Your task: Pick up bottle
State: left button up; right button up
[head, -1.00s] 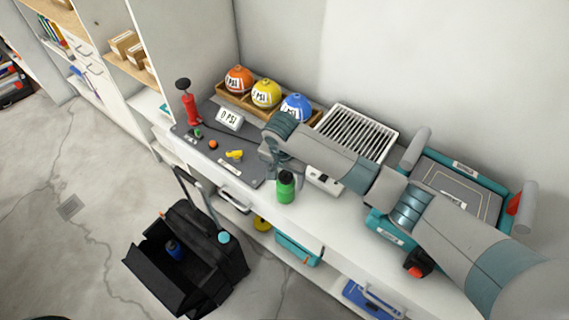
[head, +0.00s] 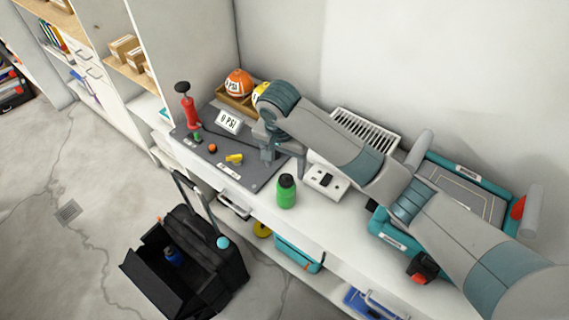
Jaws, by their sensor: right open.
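A green bottle (head: 286,191) with a black cap stands upright near the front edge of the white counter. My right gripper (head: 284,166) is open above the counter, behind and slightly left of the bottle in the picture, its fingers pointing down. It appears apart from the bottle and holds nothing that I can see. A second bottle, blue (head: 172,255), is inside the open black bag on the floor. My left gripper is not in view.
A white box with switches (head: 326,181) stands right of the bottle.

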aim_at(172, 254)
jog(key=u, duration=1.4)
